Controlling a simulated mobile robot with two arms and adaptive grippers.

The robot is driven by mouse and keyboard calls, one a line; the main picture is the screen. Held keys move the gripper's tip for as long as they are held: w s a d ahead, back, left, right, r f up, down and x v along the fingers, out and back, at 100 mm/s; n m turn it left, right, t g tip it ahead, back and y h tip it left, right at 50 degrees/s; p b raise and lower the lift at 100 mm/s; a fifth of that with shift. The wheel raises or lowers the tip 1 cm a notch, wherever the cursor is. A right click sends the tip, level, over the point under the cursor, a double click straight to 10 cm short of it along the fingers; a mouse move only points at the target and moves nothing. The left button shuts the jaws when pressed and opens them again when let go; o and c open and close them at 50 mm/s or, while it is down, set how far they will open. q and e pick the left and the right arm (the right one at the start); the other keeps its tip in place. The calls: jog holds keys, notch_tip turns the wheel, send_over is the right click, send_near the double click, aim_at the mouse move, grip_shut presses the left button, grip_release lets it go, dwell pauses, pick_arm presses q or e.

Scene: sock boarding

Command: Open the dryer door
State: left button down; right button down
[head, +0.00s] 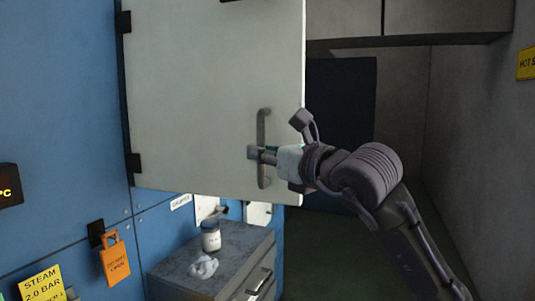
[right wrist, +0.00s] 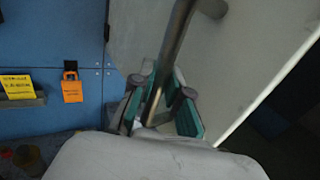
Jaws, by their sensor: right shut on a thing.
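The dryer door (head: 195,95) is a large pale panel hinged at its left edge on the blue wall. Its lower edge slants away from the wall's lines, so it stands swung outward. Its upright grey bar handle (head: 262,122) is near the right edge. My right gripper (head: 260,153) is shut on the handle at mid-height, reaching in from the right. In the right wrist view the fingers (right wrist: 160,108) sit on both sides of the handle bar (right wrist: 178,35), with the door (right wrist: 245,60) behind. The dryer's inside is hidden. My left gripper is not in view.
Below the door stands a grey cabinet (head: 215,262) with a white-lidded jar (head: 211,236) and a crumpled white cloth (head: 203,266) on top. An orange tag (head: 115,260) hangs on the blue wall (head: 60,110). Dark open floor (head: 330,255) lies right of the cabinet.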

jog(key=c, duration=1.5)
grip_release()
jog(key=shift+s+a+r, duration=0.15)
jog(key=shift+r, duration=0.05)
jog(key=o, duration=0.4)
jog(key=shift+a+f, duration=0.1)
jog(key=shift+a, duration=0.35)
jog(key=shift+c, duration=0.2)
jog(key=v, duration=1.2)
jog(key=shift+d, duration=0.15)
